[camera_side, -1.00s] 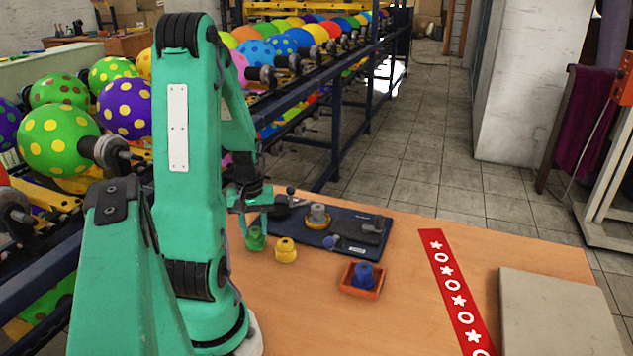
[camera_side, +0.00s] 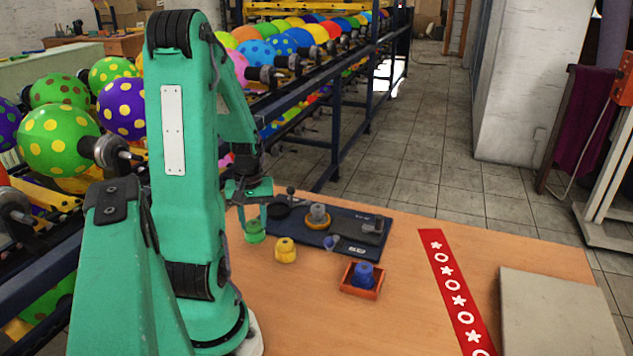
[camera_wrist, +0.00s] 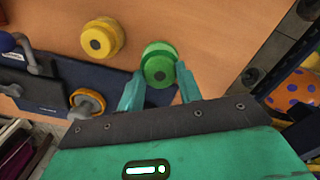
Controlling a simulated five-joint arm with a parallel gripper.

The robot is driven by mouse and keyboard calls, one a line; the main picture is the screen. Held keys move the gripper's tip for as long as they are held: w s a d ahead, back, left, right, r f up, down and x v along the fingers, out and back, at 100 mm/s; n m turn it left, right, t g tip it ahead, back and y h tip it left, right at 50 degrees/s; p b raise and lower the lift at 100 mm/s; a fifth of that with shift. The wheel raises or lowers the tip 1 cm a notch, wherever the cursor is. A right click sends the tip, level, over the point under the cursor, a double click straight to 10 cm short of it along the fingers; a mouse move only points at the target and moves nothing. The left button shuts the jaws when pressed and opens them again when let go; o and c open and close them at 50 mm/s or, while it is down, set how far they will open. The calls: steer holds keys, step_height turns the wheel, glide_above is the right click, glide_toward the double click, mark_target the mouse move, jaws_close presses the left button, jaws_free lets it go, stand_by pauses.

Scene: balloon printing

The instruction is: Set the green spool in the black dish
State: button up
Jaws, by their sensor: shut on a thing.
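The green spool (camera_side: 255,233) is between the fingers of my gripper (camera_side: 252,212) at the left of the table in the side view. The wrist view shows the green spool (camera_wrist: 159,64) from above, with one teal finger of my gripper (camera_wrist: 160,84) on each side; the gripper is shut on it. The spool appears slightly raised from the table. The black dish (camera_side: 279,209) seems to be the dark round shape at the left end of the dark mat, just right of my gripper. It is partly hidden, and I cannot make it out in the wrist view.
A yellow spool (camera_side: 286,250) stands close by on the table. The dark blue mat (camera_side: 350,218) holds a grey piece with a yellow ring (camera_side: 318,216) and grey tools. A blue spool (camera_side: 363,274) sits in an orange tray (camera_side: 347,284). A red strip (camera_side: 455,290) lies further right.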

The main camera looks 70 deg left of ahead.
steer(key=shift+r, duration=2.15)
steer(key=shift+a, duration=0.1)
steer(key=w+a+r+m, duration=0.1)
steer(key=w+a+m, duration=0.5)
steer(key=w+a, duration=0.3)
steer(key=shift+w+a+r, duration=0.25)
steer(key=shift+w+a, duration=0.05)
steer(key=shift+a, duration=0.4)
steer(key=shift+f, duration=0.2)
steer(key=shift+f, duration=2.3)
steer(key=shift+f, duration=0.95)
steer(key=o, duration=0.9)
